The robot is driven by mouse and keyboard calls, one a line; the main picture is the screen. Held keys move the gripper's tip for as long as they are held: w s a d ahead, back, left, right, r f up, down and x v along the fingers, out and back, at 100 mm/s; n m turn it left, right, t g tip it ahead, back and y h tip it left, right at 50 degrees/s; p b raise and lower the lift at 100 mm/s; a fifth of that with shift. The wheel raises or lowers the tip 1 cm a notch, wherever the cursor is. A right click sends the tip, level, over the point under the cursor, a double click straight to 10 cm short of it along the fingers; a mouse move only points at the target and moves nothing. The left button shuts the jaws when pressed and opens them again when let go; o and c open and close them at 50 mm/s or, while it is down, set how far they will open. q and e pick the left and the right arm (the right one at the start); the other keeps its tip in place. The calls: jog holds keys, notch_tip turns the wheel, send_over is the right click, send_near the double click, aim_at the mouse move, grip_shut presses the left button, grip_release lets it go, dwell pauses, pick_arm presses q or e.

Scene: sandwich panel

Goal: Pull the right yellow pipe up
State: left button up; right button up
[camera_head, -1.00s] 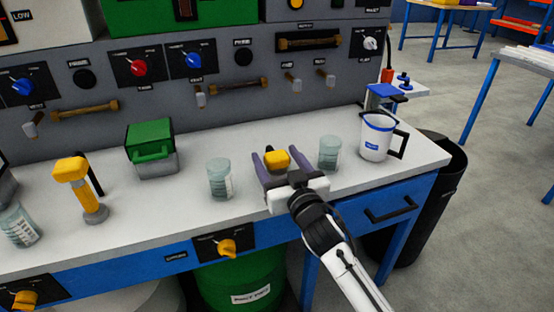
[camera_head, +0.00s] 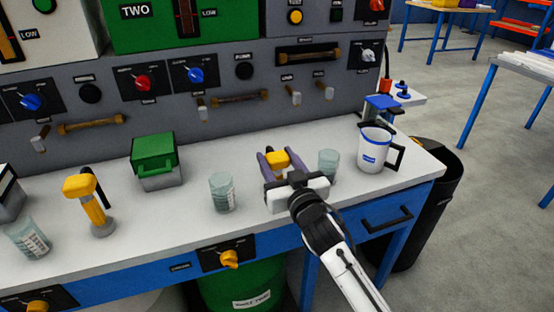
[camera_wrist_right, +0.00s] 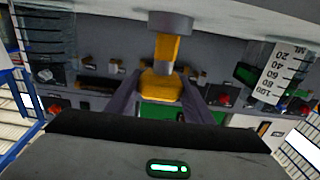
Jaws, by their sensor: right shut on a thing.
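The right yellow pipe (camera_head: 277,158) stands on the bench between the two glass beakers, mostly hidden by my right gripper in the head view. My right gripper (camera_head: 274,163) is shut on its yellow top, with a purple-grey finger on each side. In the right wrist view the pipe's yellow head (camera_wrist_right: 160,87) lies between the fingers, and its shaft runs to a grey round base (camera_wrist_right: 170,22) at the bench top. The left yellow pipe (camera_head: 90,200) stands on its grey base at the left of the bench. My left gripper is not in view.
A beaker (camera_head: 222,193) stands left of my right gripper and another beaker (camera_head: 328,165) close on its right. A white jug (camera_head: 374,150) is further right. A green-lidded box (camera_head: 154,157) stands behind left. The control panel (camera_head: 200,105) rises behind.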

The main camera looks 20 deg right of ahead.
notch_tip(320, 180, up, 5)
jog(key=p, duration=0.2)
jog(key=shift+r+p, duration=0.15)
jog(key=shift+p, duration=0.2)
jog(key=shift+r, duration=0.15)
jog(key=o, duration=1.4)
jog(key=shift+o, duration=0.5)
jog(key=shift+f, duration=0.2)
